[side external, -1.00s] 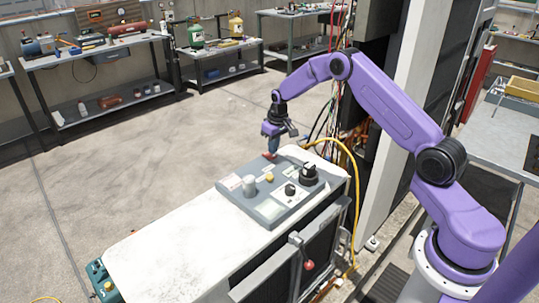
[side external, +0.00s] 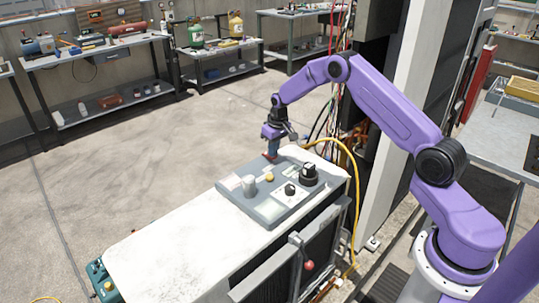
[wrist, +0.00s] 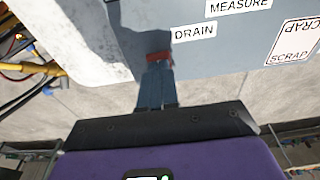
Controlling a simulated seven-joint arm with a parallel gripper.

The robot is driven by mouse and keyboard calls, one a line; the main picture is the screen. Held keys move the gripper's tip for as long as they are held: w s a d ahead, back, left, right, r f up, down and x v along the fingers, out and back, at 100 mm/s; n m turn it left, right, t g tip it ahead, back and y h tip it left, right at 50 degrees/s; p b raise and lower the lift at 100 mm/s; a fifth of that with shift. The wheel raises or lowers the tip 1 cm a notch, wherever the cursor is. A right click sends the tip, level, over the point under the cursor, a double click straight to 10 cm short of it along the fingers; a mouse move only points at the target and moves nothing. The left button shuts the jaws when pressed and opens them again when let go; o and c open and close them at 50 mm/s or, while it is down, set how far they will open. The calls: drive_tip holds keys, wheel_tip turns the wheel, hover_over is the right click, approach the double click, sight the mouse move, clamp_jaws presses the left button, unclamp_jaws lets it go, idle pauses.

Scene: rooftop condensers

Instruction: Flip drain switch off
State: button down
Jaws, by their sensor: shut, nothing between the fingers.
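The drain switch (wrist: 158,57) is a small red switch beside the DRAIN label (wrist: 194,32) on the grey control panel (side external: 232,195). In the side view the red switch (side external: 269,157) sits at the far edge of the panel, partly hidden by the fingers. My gripper (wrist: 157,72) is shut and empty, with its blue fingertips at the red switch, touching or very nearly so. It also shows in the side view (side external: 273,152), pointing down at the panel. Which way the switch is set cannot be told.
The panel also carries a grey cylindrical knob (side external: 249,185), a yellow button (side external: 269,177) and black knobs (side external: 309,175). MEASURE and SCRAP labels (wrist: 293,57) show in the wrist view. A yellow cable (side external: 350,165) and loose wires run behind the white cabinet (side external: 170,240).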

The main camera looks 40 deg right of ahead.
drive_tip(key=shift+f, duration=0.15)
drive_tip(key=shift+r, duration=3.5)
drive_tip(key=shift+a, duration=0.1)
